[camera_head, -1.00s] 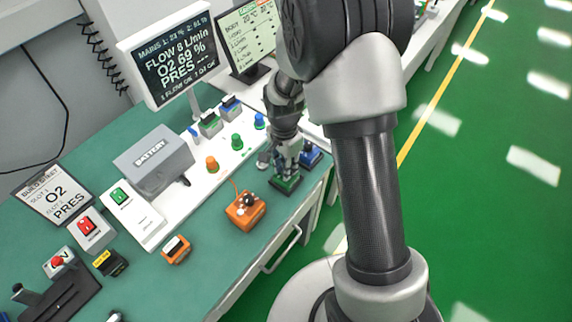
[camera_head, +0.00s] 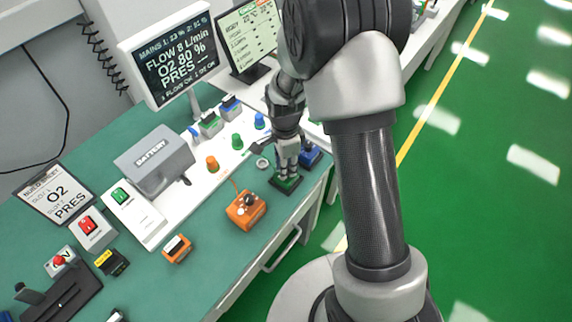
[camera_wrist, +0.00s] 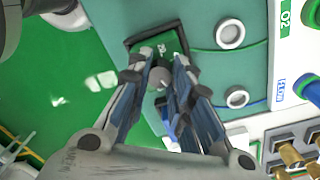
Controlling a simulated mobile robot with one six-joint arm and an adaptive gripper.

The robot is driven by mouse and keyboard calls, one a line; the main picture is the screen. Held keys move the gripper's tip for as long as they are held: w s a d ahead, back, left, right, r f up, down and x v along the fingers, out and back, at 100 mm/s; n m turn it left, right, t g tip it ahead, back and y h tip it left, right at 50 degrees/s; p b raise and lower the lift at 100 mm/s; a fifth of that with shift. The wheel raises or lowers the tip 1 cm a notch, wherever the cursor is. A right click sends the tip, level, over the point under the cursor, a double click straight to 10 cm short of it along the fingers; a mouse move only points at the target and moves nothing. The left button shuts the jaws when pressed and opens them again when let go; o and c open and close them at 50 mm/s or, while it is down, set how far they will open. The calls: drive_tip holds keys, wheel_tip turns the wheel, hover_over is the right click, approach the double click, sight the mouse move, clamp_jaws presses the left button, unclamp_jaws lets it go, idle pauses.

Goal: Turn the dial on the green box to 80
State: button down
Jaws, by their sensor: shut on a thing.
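The green box (camera_head: 286,185) sits near the front edge of the bench, and its green top shows in a dark frame in the wrist view (camera_wrist: 160,41). My gripper (camera_head: 287,170) points down over it. In the wrist view my two fingers (camera_wrist: 159,75) close around the small grey dial (camera_wrist: 158,79) on the box, partly hiding it.
A blue box (camera_head: 312,156) stands just behind the green box. An orange box (camera_head: 245,211) with a dark knob stands to the left. A grey battery case (camera_head: 154,160) and a white panel with coloured knobs lie behind. The green floor on the right is clear.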

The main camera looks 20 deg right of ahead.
drive_tip(key=c, duration=1.4)
unclamp_jaws()
wheel_tip(320, 180, up, 12)
drive_tip(key=shift+w, duration=0.25)
drive_tip(key=s+r+n+t, duration=0.2)
drive_tip(key=s+r+n, duration=0.6)
drive_tip(key=r, duration=0.4)
drive_tip(key=s+r+n+t, duration=0.3)
drive_tip(key=s+n, duration=0.6)
drive_tip(key=s, duration=0.5)
drive_tip(key=shift+r+n, duration=0.15)
drive_tip(key=shift+n, duration=0.15)
